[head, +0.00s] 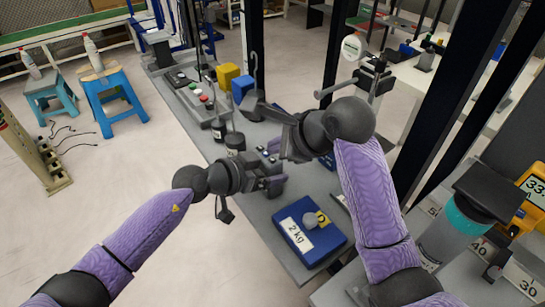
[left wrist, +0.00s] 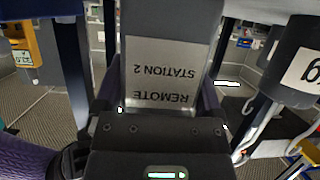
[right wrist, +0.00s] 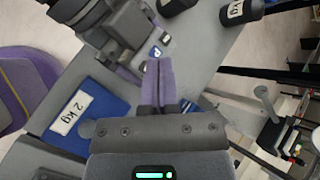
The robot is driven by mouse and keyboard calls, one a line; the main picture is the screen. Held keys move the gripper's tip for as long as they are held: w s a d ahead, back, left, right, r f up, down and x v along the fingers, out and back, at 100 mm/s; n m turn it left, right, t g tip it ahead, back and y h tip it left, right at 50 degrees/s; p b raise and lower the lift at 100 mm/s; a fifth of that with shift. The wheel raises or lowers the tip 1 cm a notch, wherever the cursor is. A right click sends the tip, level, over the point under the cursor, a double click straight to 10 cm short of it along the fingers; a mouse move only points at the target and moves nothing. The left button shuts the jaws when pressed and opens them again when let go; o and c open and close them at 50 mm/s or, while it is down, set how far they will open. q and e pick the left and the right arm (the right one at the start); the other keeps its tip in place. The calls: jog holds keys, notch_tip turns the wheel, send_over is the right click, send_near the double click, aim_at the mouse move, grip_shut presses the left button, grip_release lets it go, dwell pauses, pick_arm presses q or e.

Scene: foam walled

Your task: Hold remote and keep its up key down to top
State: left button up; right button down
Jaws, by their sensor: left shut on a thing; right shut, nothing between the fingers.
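The remote (head: 268,160) is a grey box with small keys, above the bench in the head view. My left gripper (head: 272,182) is shut on it. In the left wrist view its label (left wrist: 165,72) reads "REMOTE STATION 2", upside down. In the right wrist view, the remote (right wrist: 133,28) shows a blue-and-white key (right wrist: 156,51). My right gripper (head: 288,150) is shut and empty, above and right of the remote in the head view. Its purple fingertips (right wrist: 158,64) appear just beside that key; I cannot tell whether they touch it.
A blue "2 kg" box (head: 308,238) lies on the grey bench nearer me. Black weights (head: 235,142), a hook (head: 255,75) and yellow (head: 228,75) and blue (head: 242,88) blocks are beyond. A dark post (head: 345,40) stands behind my right arm. Blue stools (head: 108,98) stand left.

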jog(key=shift+f, duration=0.1)
jog(key=shift+f, duration=0.3)
jog(key=shift+f, duration=0.3)
dwell(0.5)
jog(key=shift+r, duration=0.1)
dwell(4.3)
jog(key=shift+r, duration=0.6)
jog(key=shift+r, duration=2.55)
